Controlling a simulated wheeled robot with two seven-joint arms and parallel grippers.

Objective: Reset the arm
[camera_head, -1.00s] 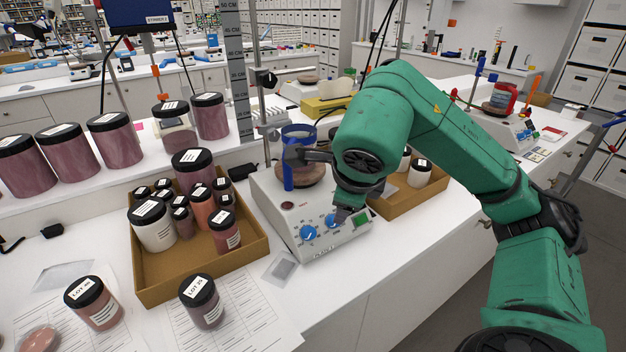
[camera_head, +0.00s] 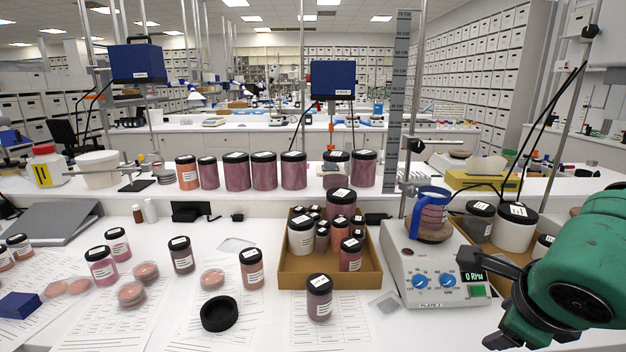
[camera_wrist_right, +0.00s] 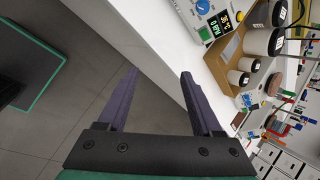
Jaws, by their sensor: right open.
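My right gripper (camera_head: 472,300) is at the lower right of the head view, in front of the right side of the stirrer plate. Its jaws are open and empty. In the right wrist view its two dark fingers (camera_wrist_right: 160,75) stand apart over the grey floor, beside the white table edge. A blue-handled jug (camera_head: 432,208) with purplish contents stands upright on the round top of the stirrer (camera_head: 425,265), apart from the gripper. The stirrer has blue knobs and a lit green display. My left gripper is not in view.
A brown cardboard tray (camera_head: 325,276) holds several jars left of the stirrer. A lone jar (camera_head: 319,298) stands on paper in front of it. A black ring (camera_head: 220,313) lies further left. More jars (camera_head: 515,226) stand behind my right arm.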

